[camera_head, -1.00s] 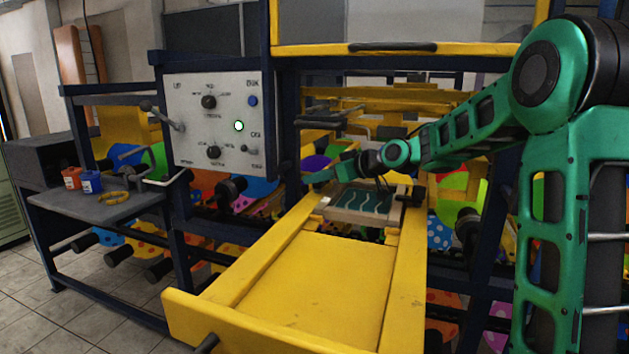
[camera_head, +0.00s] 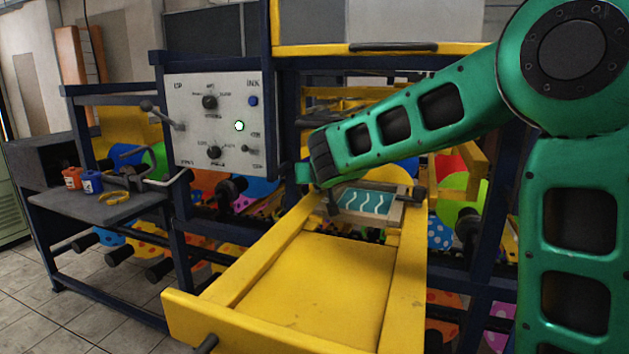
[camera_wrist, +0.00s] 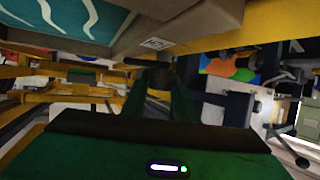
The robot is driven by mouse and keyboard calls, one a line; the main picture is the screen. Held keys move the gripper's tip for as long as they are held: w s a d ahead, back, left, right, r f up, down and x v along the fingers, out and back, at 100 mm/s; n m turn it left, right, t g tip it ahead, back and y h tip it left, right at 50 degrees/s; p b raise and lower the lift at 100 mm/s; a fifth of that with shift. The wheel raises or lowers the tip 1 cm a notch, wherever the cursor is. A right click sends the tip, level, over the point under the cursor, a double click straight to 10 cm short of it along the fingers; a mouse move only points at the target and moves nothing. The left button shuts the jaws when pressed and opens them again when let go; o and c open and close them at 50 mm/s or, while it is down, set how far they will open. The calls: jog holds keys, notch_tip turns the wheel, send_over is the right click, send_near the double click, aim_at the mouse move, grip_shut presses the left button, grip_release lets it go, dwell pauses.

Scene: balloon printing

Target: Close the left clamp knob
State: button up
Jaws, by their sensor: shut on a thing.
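My gripper (camera_wrist: 160,102) shows in the wrist view with its two green fingers shut around a dark knob (camera_wrist: 158,74), the left clamp knob, beside the wooden screen frame. In the head view my green forearm covers most of this spot, and my fingers cannot be made out there. The screen frame (camera_head: 345,210) holds a teal screen (camera_head: 368,202) with pale wavy lines; the screen also shows at the upper left of the wrist view (camera_wrist: 70,18). The right clamp knob (camera_head: 418,193) stands at the frame's right side, clear of my arm.
The yellow press tray (camera_head: 310,285) reaches toward me, bare on top. A control panel (camera_head: 212,122) with a lit green button is to the left. A side table (camera_head: 85,210) carries red and blue ink containers. Dark posts and coloured balloons are around the press.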

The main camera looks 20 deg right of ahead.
jog(key=m+g+h, duration=0.1)
jog(key=m+h, duration=0.3)
jog(key=shift+w+a+g, duration=0.1)
jog(key=shift+a+g, duration=0.25)
jog(key=shift+g, duration=0.05)
jog(key=shift+m+g+h, duration=1.1)
jog(key=shift+m+h, duration=0.5)
jog(key=o, duration=1)
jog(key=shift+o, duration=0.3)
jog(key=shift+d, duration=0.1)
